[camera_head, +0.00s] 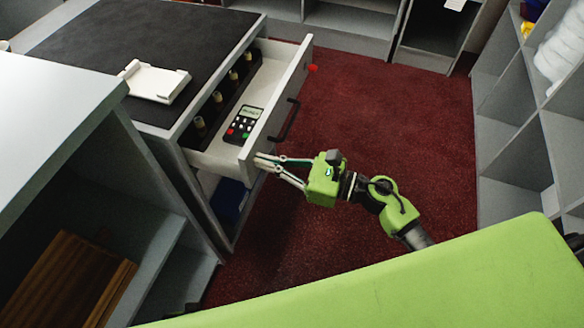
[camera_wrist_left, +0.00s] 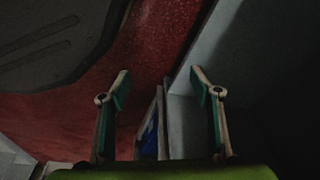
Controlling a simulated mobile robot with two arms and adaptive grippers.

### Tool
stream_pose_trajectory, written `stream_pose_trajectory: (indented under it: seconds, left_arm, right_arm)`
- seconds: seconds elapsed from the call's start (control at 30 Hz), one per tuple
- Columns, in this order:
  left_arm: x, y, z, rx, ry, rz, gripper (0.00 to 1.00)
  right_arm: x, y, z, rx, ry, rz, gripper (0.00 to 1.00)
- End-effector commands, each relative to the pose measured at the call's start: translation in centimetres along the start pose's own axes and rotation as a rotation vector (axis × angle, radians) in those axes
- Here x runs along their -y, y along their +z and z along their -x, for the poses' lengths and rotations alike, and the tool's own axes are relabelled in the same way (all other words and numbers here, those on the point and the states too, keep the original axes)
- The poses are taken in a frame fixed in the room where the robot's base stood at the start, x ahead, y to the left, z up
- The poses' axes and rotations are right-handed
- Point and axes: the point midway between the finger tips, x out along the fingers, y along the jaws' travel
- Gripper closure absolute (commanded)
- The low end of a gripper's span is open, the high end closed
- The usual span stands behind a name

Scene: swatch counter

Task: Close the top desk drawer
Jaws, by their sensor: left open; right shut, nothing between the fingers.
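The top desk drawer (camera_head: 288,92) is pulled open from the grey desk (camera_head: 76,44) in the head view. Its white front carries a dark handle (camera_head: 284,120).
A white tray (camera_head: 155,82) lies on the dark desk top. Below the drawer is an open compartment with a blue item (camera_head: 229,200). A grey shelf unit (camera_head: 52,88) stands at the near left, and shelves (camera_head: 524,135) stand at the right. Red carpet (camera_head: 390,125) is clear between.

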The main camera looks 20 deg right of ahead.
Motion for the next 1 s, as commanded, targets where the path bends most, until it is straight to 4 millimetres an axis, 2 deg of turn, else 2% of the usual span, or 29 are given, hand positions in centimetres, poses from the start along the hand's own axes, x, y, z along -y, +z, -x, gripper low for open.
stream_pose_trajectory:
  seconds: [0.03,0.2,0.5,0.7,1.0]
  left_arm:
    - [0.0,-0.1,0.1,-0.001,0.000,0.001,0.42]
    - [0.0,-0.1,0.6,0.003,0.000,0.002,0.42]
    - [0.1,-0.9,1.8,-0.002,-0.001,0.003,0.42]
    - [0.2,-2.2,2.9,-0.018,-0.002,0.004,0.42]
    - [0.2,-2.6,3.6,-0.026,-0.003,0.004,0.42]
  right_arm:
    - [0.1,0.1,-1.6,0.003,0.001,0.002,1.00]
    - [0.0,0.1,-6.3,0.003,0.002,0.002,1.00]
    - [0.1,-0.1,-12.7,0.001,0.000,0.001,1.00]
    - [0.0,-0.1,-15.1,0.000,0.000,0.000,1.00]
    - [0.1,0.0,-16.2,0.001,-0.002,0.000,1.00]
